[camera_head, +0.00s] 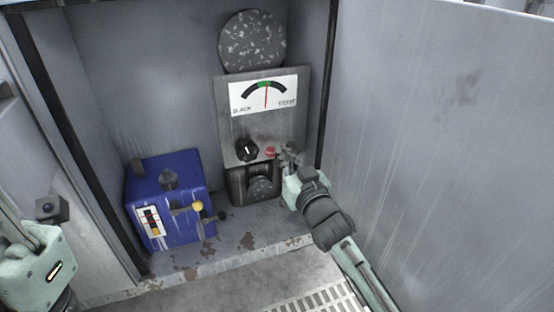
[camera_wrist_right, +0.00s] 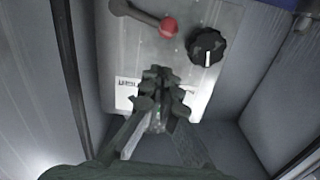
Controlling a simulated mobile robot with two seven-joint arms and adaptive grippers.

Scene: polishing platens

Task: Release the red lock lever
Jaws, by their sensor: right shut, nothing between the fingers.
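The red lock lever shows in the head view as a small red knob (camera_head: 270,152) low on the grey gauge panel (camera_head: 288,130), right of a black dial. In the right wrist view its red ball (camera_wrist_right: 168,27) sits at the end of a short grey arm (camera_wrist_right: 137,13). My right gripper (camera_head: 286,153) is shut and empty, just right of the red knob. In the right wrist view its fingertips (camera_wrist_right: 162,78) are together below the red ball, with a visible gap between. Part of my left arm shows at the left edge; its finger state is unclear.
The black dial (camera_head: 246,150) is beside the lever. A blue box (camera_head: 178,182) with a yellow knob (camera_head: 198,206) stands to the left. A speckled disc (camera_head: 252,40) is above the panel. A grey cabinet wall (camera_head: 430,130) bounds the right side.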

